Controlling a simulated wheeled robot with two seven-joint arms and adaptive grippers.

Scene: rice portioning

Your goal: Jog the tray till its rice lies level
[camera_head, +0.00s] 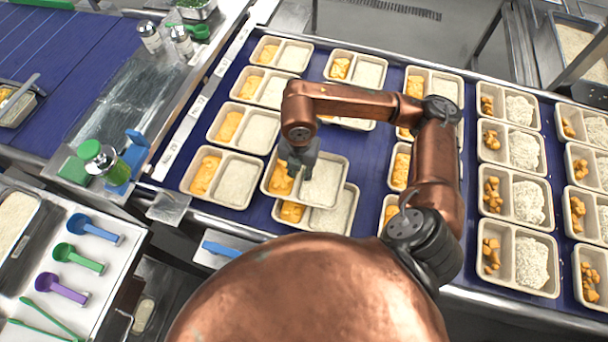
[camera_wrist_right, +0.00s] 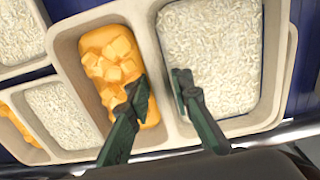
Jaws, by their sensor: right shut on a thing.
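My right gripper (camera_head: 295,170) is shut on the tray (camera_head: 342,182), a beige two-compartment tray, near the middle of the head view. In the right wrist view its fingers (camera_wrist_right: 160,84) straddle the divider between the compartments. The tray appears raised, overlapping another tray below it. Its rice (camera_head: 322,183) fills the right compartment; in the right wrist view the rice (camera_wrist_right: 212,55) spreads wall to wall and looks nearly flat. Orange cubes in sauce (camera_wrist_right: 112,68) lie in the left compartment. My left gripper is not in view.
The lower tray (camera_head: 345,222) is partly hidden beneath the held one. Other filled trays (camera_head: 243,180) stand close around on the blue belt (camera_head: 237,218). A green-capped jar (camera_head: 110,168) and measuring scoops (camera_head: 85,258) are at the left.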

